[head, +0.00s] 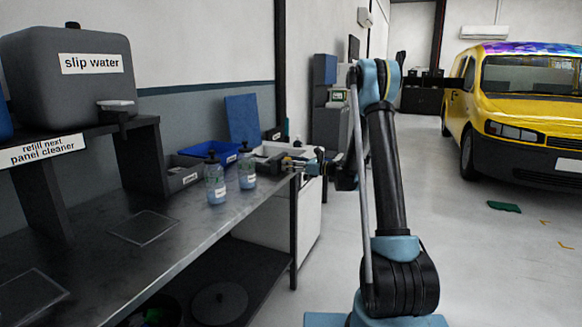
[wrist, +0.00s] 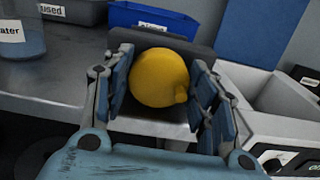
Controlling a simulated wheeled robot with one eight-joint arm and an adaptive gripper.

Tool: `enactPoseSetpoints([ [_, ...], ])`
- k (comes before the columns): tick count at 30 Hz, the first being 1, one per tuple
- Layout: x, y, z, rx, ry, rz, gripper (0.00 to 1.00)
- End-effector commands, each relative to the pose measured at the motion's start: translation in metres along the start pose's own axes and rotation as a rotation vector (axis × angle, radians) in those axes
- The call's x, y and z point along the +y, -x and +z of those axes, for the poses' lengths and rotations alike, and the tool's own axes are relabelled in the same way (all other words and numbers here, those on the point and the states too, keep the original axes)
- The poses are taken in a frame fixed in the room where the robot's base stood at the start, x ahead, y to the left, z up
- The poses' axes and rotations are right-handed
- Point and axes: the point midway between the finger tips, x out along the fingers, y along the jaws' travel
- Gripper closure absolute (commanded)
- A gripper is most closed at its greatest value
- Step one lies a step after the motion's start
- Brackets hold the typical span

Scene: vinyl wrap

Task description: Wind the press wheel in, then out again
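A round yellow wheel (wrist: 158,78) with a small nub on its lower right shows in the wrist view; I take it to be the press wheel. A dark grey block (wrist: 202,52) stands right behind it, at the bench edge. My gripper (wrist: 162,60) is open, with one blue-padded finger on each side of the wheel. Small gaps seem to show beside the wheel, but I cannot tell whether either pad touches it. In the head view my gripper (head: 303,165) is at the far end of the bench, and the wheel is too small to make out clearly.
The metal bench (head: 195,215) carries two spray bottles (head: 215,180), (head: 247,168) and a blue bin (head: 215,152). A grey slip water tank (head: 68,85) stands on a shelf at left. A yellow van (head: 520,110) is parked at right; the floor between is mostly clear.

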Motion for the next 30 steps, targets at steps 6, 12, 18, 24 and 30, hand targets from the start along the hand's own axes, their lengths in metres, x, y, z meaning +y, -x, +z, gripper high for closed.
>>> enactPoseSetpoints([
  [6, -0.0015, -0.0001, 0.0003, -0.001, 0.035, -0.003, 0.71],
  [12, -0.0009, -0.0002, 0.0002, -0.001, 0.197, -0.004, 0.71],
  [18, -0.0002, -0.0002, 0.0000, 0.000, 0.352, -0.004, 0.71],
  [24, 0.0003, -0.0010, 0.0000, 0.000, 0.413, -0.005, 0.71],
  [30, 0.0003, -0.0012, 0.0000, -0.001, 0.415, -0.004, 0.71],
])
